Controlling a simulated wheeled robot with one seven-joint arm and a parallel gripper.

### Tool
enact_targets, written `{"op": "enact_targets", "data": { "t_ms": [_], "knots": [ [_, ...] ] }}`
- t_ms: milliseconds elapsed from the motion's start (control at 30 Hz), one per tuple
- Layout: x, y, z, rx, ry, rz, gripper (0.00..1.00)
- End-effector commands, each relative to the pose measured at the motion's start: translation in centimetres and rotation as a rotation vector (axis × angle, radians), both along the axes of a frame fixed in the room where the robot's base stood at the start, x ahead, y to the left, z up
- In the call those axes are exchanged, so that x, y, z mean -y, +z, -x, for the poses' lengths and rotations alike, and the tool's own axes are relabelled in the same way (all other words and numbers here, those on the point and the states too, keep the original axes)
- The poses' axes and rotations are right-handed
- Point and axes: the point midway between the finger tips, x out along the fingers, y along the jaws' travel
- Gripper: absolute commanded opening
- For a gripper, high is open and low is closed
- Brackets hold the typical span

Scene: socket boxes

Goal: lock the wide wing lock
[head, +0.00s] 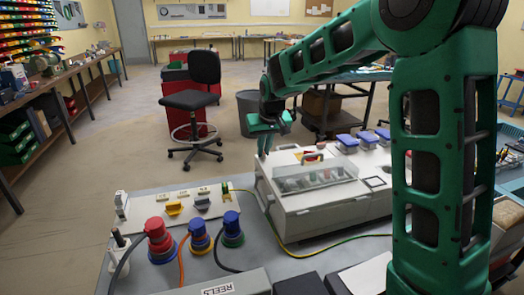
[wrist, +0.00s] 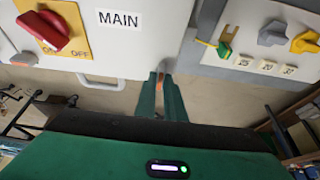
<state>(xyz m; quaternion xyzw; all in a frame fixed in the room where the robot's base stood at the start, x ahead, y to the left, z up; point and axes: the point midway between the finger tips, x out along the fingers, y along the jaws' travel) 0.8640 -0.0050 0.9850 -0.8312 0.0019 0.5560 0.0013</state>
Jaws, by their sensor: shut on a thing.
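I cannot tell for sure whether this is the wide wing lock. In the head view my gripper (head: 263,155) is at the left end of the light grey box (head: 325,218). A grey knob (wrist: 272,33) and a yellow knob (wrist: 306,42) are on the panel at the right of the wrist view, apart from my fingers.
A red switch (wrist: 44,32) on a yellow plate and a white handle (wrist: 98,81) are on the box. Red (head: 157,235), yellow-blue (head: 199,236) and blue-green (head: 231,225) plugs with cables stand in front of the panel (head: 140,208). A green-yellow cable (head: 300,254) crosses the bench.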

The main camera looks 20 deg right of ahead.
Motion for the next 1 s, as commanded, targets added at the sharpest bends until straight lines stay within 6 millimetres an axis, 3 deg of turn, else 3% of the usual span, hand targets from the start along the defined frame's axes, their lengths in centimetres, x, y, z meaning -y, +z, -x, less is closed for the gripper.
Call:
{"op": "enact_targets", "data": {
  "t_ms": [367, 1000],
  "knots": [
    [-0.21, 0.05, -0.04, 0.001, -0.134, 0.001, 0.0],
    [-0.79, 0.01, -0.28, 0.001, -0.721, 0.001, 0.0]
  ]
}}
